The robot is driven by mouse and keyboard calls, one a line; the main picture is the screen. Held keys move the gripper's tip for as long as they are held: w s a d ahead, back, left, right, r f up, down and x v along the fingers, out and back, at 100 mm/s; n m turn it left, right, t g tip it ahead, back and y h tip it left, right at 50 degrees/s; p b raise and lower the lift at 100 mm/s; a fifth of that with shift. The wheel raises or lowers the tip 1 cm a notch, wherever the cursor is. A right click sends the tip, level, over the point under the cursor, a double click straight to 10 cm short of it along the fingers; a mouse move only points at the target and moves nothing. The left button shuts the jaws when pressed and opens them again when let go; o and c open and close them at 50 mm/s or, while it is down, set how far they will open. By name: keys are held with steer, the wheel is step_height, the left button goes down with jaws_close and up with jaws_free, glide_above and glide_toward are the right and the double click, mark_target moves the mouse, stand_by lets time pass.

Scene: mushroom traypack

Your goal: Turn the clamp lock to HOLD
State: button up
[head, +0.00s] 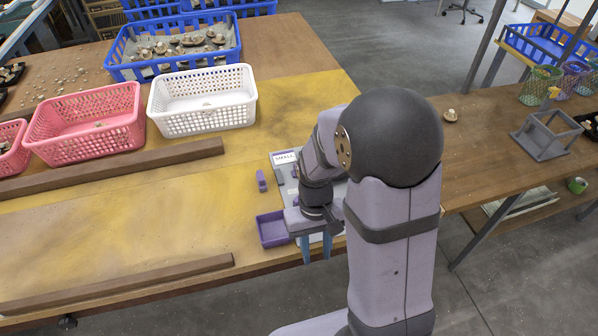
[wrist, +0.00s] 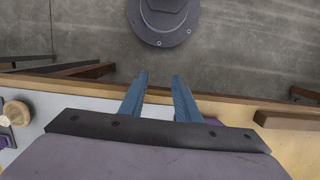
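My gripper (head: 316,250) points down near the table's front edge, beside a small purple tray (head: 262,236). In the wrist view its two blue fingers (wrist: 160,78) stand apart with nothing between them. A pale board (head: 281,183) with a label reading like "SMALL" lies under and behind my arm, with small purple parts on it. I cannot make out which part is the clamp lock, or its setting; my arm hides much of the board. At the wrist view's left edge, a round tan object (wrist: 16,112) sits near a dark and purple fitting (wrist: 5,139).
A white basket (head: 203,122), a pink basket (head: 85,138) and a blue crate with mushrooms (head: 122,71) stand at the back left. Wooden rails (head: 120,168) (head: 118,284) cross the table. A small purple block (head: 261,181) lies left of the board.

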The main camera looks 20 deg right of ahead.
steer(key=shift+m, duration=0.5)
steer(key=w+r+p, duration=0.3)
steer(key=w+r, duration=0.1)
steer(key=w, duration=0.1)
steer(key=shift+w+d+r+p, duration=0.1)
steer(key=shift+w+r+p, duration=0.25)
steer(key=shift+r+p, duration=0.05)
steer(key=w+m, duration=0.1)
steer(key=w, duration=0.1)
steer(key=w+m+t, duration=0.1)
steer(key=w, duration=0.2)
steer(key=w+r, duration=0.1)
steer(key=w, duration=0.1)
steer(key=shift+w+d+r+m, duration=0.1)
steer(key=shift+w+d+m, duration=0.05)
steer(key=shift+w+m, duration=0.25)
steer(key=w+r+m, duration=0.1)
steer(key=m, duration=0.1)
steer(key=w+r+m+t, duration=0.1)
steer(key=w+r+m, duration=0.1)
steer(key=shift+w+m, duration=0.15)
steer(key=shift+m, duration=1.25)
steer(key=shift+f, duration=3.7)
jaws_close()
